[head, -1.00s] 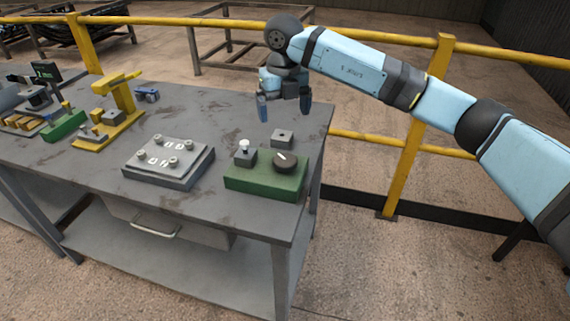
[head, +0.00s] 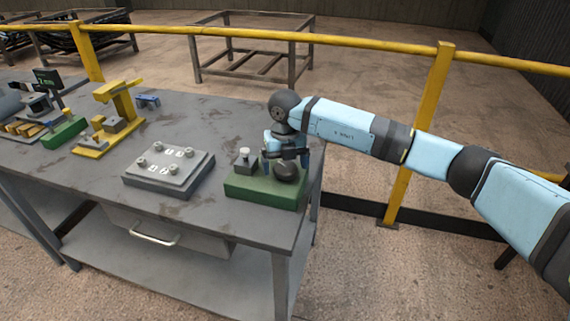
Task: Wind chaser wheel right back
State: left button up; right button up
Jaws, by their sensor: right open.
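A dark round wheel (head: 287,173) sits on top of a green base (head: 262,190) near the right end of the grey workbench; I take it for the chaser wheel. My right gripper (head: 285,164) points down over it, open, with one finger on each side of the wheel. I cannot tell whether the fingers touch it. The gripper hides part of the wheel's top and its mark. A grey block with a small post (head: 244,158) stands on the left of the same base. My left gripper is not in view.
A grey plate fixture with several posts (head: 168,168) lies left of the green base. A yellow press-like stand (head: 120,105) and a small blue item (head: 148,101) are farther left. A yellow railing (head: 380,44) runs behind the bench (head: 215,120).

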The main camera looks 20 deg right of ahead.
jog(key=shift+f, duration=0.1)
jog(key=c, duration=0.9)
jog(key=shift+n, duration=0.4)
